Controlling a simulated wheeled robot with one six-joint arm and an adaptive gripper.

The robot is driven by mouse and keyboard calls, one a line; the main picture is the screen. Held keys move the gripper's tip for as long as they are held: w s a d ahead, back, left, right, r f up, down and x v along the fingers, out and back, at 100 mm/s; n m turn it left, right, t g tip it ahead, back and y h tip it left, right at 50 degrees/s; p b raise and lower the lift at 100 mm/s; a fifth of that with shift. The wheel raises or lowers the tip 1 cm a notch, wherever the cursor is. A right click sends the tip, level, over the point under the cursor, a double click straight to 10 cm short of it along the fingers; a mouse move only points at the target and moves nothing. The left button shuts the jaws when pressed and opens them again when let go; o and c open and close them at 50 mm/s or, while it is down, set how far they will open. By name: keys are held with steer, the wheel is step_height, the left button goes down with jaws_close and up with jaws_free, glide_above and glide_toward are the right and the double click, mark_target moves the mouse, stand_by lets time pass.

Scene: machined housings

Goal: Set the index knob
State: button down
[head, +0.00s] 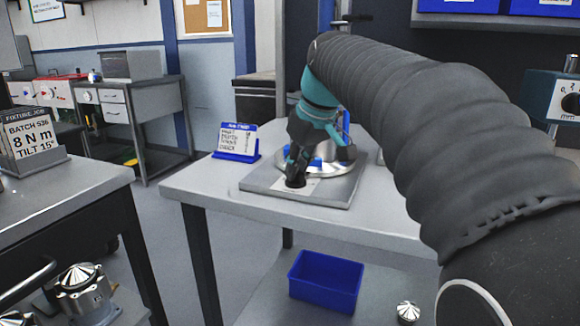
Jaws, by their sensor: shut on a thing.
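A dark round knob (296,184) sits on a pale label at the front of a grey base plate (338,192). I take it for the index knob. My gripper (298,172) points down and is shut on this knob, which is partly hidden by the fingers. A shiny round metal housing (338,160) stands on the plate behind my gripper, with a blue part above it. Any marks on the knob's label are too small to read.
The fixture rests on a grey table (215,187). A blue-edged card stand (237,143) is to its left. A sign (32,137) at far left reads "BATCH 536, 8 N m, TILT 15°". A blue bin (326,281) is below. My arm covers the table's right side.

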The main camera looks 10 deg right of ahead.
steer(key=shift+w+n, duration=0.1)
steer(key=shift+n, duration=0.5)
steer(key=shift+y, duration=0.3)
steer(key=c, duration=1.2)
jaws_free()
steer(key=v, duration=1.2)
steer(key=shift+w+r, duration=0.1)
steer(key=shift+w, duration=0.05)
